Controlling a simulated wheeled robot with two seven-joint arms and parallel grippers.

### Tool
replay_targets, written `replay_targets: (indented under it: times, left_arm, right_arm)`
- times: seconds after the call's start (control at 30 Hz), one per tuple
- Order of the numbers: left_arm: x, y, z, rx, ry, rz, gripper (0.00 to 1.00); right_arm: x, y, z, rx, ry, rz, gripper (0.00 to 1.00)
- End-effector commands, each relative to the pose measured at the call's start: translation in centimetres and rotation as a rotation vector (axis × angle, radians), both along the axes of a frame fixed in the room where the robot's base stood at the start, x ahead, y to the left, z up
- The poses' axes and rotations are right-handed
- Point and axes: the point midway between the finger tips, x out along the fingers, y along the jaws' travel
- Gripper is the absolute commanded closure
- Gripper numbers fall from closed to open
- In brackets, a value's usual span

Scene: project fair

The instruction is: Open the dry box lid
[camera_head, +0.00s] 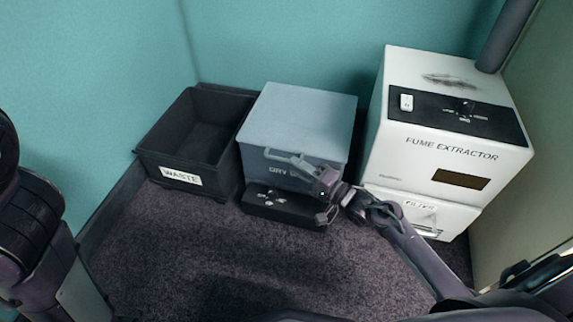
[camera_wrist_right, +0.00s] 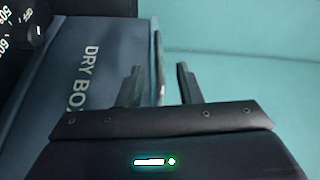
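The dry box (camera_head: 300,115) is a blue-grey box with a closed, flat lid and a bar handle (camera_head: 280,156) on its front. Its "DRY BOX" lettering is partly covered by my right gripper (camera_head: 313,173) in the head view. In the right wrist view the front of the dry box (camera_wrist_right: 105,65) fills the left side. My right gripper (camera_wrist_right: 159,82) is open there, its fingers apart with a thin light edge, seemingly the handle or lid rim, showing between them. I cannot tell whether they touch it. My left arm shows at the left edge, but its gripper is out of view.
A black open bin labelled "WASTE" (camera_head: 182,178) stands left of the dry box. A white fume extractor (camera_head: 440,143) with a filter drawer stands close on the right. A black control panel with knobs (camera_head: 283,206) sits below the box front. The carpet (camera_head: 220,255) in front is clear.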

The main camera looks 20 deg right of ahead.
Motion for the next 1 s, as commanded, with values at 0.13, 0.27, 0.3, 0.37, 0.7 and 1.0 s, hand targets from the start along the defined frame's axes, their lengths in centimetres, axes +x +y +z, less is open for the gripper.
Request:
replay_targets:
  times: [0.13,0.27,0.3,0.37,0.7,1.0]
  left_arm:
    - [-0.8,0.7,-0.5,-0.020,-0.018,0.011,0.26]
    - [-0.7,0.7,-1.2,-0.019,-0.015,0.011,0.26]
    - [-0.7,0.7,-1.3,-0.019,-0.015,0.011,0.26]
    - [-0.7,0.7,-1.4,-0.019,-0.015,0.012,0.26]
    - [-0.7,0.7,-1.3,-0.020,-0.015,0.012,0.26]
    - [-0.7,0.7,-1.3,-0.020,-0.015,0.011,0.26]
  right_arm:
    - [2.1,1.4,-0.2,-0.001,-0.003,0.000,0.68]
    - [3.2,2.1,-0.1,-0.002,-0.001,-0.001,0.68]
    - [3.5,2.3,0.0,-0.002,-0.001,-0.001,0.68]
    - [3.7,2.4,0.1,-0.001,0.000,-0.001,0.68]
    - [3.8,2.5,0.2,-0.002,0.002,-0.002,0.77]
    - [3.8,2.5,0.2,-0.003,0.001,-0.002,1.00]
